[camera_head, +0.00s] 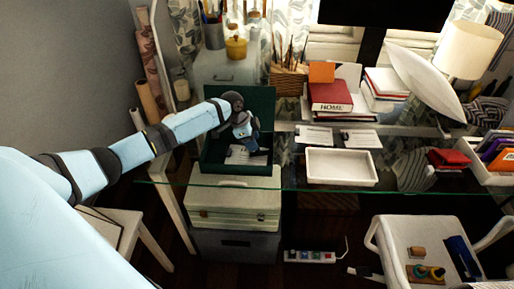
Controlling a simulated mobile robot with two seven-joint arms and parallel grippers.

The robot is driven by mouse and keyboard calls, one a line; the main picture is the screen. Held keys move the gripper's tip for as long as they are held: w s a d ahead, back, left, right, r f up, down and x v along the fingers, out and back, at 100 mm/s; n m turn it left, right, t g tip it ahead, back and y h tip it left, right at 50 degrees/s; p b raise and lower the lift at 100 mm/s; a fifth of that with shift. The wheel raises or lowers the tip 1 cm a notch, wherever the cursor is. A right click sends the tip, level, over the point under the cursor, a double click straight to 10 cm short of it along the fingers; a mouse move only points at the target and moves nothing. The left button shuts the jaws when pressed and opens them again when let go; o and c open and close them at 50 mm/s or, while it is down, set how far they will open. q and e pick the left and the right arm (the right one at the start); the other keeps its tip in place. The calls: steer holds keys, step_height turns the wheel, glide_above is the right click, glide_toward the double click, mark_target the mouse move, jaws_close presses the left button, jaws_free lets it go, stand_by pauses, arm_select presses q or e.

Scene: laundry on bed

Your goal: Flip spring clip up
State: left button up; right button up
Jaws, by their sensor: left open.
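A dark green open box (210,160) sits on the glass desk, with its lid raised at the back and white paper (238,155) inside. My left arm reaches in from the left, and my left gripper (257,148) is over the right part of the box's inside. Its jaws are open, with nothing seen between them. I cannot make out the spring clip; the gripper and the dark inside may hide it. My right gripper is not in view.
An empty white tray (342,181) lies right of the box. Loose papers (315,136), a red book (330,96) and a pencil holder (289,80) stand behind it. A white chair (398,235) holding small items is at the lower right.

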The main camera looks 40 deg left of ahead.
mark_target(260, 153)
arm_select(q)
steer(key=shift+x, duration=2.05)
jaws_close()
